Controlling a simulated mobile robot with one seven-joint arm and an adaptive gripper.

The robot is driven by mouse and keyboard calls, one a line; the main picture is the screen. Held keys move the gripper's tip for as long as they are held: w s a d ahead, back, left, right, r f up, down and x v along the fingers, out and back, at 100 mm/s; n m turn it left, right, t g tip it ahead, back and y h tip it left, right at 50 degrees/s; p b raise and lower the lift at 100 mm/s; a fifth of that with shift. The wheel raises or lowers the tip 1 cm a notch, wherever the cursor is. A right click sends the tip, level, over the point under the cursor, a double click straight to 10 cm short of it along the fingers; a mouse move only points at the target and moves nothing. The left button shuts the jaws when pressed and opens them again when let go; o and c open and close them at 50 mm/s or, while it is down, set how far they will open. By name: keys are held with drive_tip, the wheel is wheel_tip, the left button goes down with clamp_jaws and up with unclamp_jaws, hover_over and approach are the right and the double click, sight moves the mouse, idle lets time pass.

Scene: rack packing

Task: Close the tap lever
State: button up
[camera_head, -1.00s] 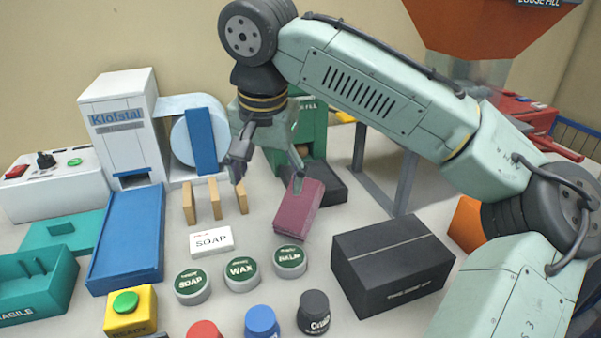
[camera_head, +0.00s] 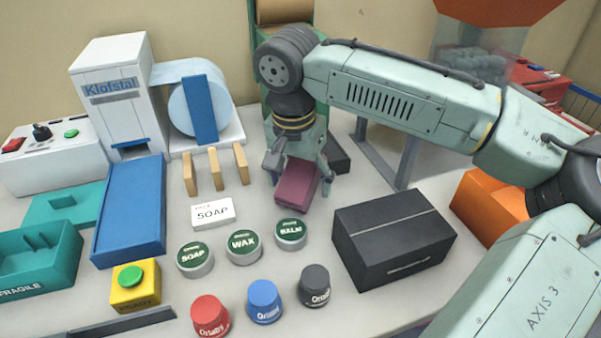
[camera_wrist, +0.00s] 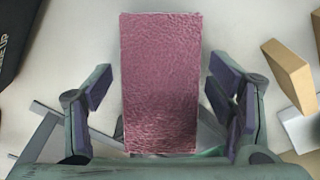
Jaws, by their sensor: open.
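My gripper (camera_head: 300,178) is open, pointing down over a maroon block (camera_head: 297,183) in the middle of the table. In the wrist view the block (camera_wrist: 160,85) lies between the two open fingers, with a gap on each side. I cannot make out a tap lever in either view.
A black box (camera_head: 393,238) stands right of the block, an orange bin (camera_head: 487,207) beyond it. Wooden dividers (camera_head: 215,168), a SOAP card (camera_head: 212,212), several round tins (camera_head: 243,246) and capped jars (camera_head: 264,300) lie left and in front. A green dispenser (camera_head: 285,12) stands behind.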

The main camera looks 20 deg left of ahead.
drive_tip(key=shift+f, duration=0.5)
drive_tip(key=shift+r, duration=0.1)
drive_tip(key=c, duration=1.4)
